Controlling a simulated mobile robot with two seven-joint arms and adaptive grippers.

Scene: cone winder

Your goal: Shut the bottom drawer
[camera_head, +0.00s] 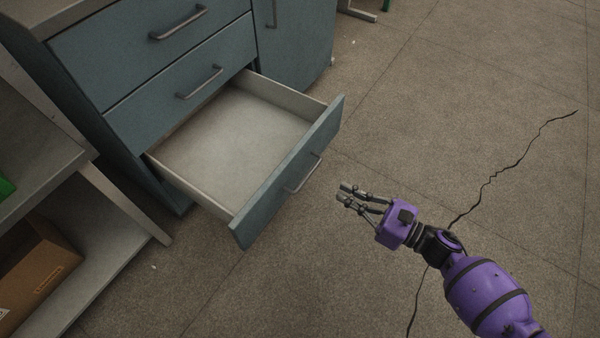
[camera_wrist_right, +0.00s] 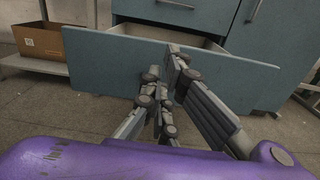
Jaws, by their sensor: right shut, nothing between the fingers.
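The bottom drawer (camera_head: 290,180) of the blue-grey cabinet is pulled well out and looks empty, with a pale inside. Its blue front panel carries a grey bar handle (camera_head: 303,174). My right gripper (camera_head: 343,193) is shut and empty, a short way in front of the panel, to the right of the handle. In the right wrist view the fingers (camera_wrist_right: 172,62) point at the drawer front (camera_wrist_right: 105,70), overlapping its middle and hiding part of it. Whether they touch cannot be told there; the head view shows a gap. My left gripper is not in view.
Two shut drawers (camera_head: 130,45) with bar handles sit above the open one. A shelf (camera_head: 105,225) with a cardboard box (camera_head: 40,272) stands at the left. The floor (camera_head: 430,110) in front and to the right is clear apart from a dark crack.

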